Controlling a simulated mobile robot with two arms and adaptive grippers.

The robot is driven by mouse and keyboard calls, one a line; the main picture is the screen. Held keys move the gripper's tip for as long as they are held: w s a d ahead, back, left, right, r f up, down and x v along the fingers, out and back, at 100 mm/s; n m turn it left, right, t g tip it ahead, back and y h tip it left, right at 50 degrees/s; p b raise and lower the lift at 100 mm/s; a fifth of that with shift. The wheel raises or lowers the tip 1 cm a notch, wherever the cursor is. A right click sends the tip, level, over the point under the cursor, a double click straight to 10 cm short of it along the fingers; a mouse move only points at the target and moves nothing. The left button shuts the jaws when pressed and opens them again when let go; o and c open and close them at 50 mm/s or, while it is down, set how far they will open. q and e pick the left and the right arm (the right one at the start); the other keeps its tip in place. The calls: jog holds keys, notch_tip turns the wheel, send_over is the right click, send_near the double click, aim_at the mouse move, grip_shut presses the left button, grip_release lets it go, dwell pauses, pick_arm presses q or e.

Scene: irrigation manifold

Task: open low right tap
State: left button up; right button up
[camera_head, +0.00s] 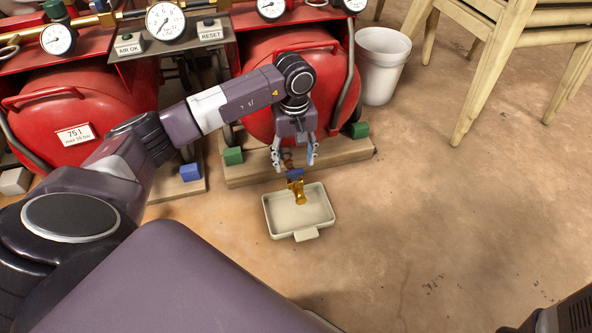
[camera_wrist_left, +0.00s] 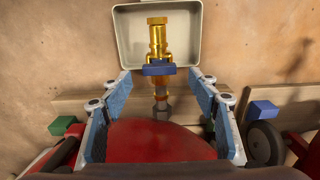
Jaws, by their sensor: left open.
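The low right tap is a brass tap (camera_head: 298,190) under the front of the right red tank, above a cream drip tray. Its blue handle (camera_head: 294,174) shows at its upper end. In the left wrist view the brass body (camera_wrist_left: 158,40) runs up the picture and the blue handle (camera_wrist_left: 158,69) lies crosswise over it. My left gripper (camera_head: 294,160) points down just above the tap. Its fingers are open, one on each side of the handle's line, with gaps and no visible contact. My right gripper is not in view.
The cream tray (camera_head: 271,219) stands on the floor below the tap. The right red tank (camera_head: 262,112) sits on a wooden base (camera_head: 240,177) with green blocks. A white bucket (camera_head: 381,75) and stacked wooden chairs (camera_head: 480,60) stand right.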

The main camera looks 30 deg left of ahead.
aim_at(295, 171)
pick_arm(q)
notch_tip(295, 171, down, 3)
jog(key=shift+f+b, duration=0.1)
jog(key=shift+b, duration=0.6)
jog(key=shift+f, duration=0.2)
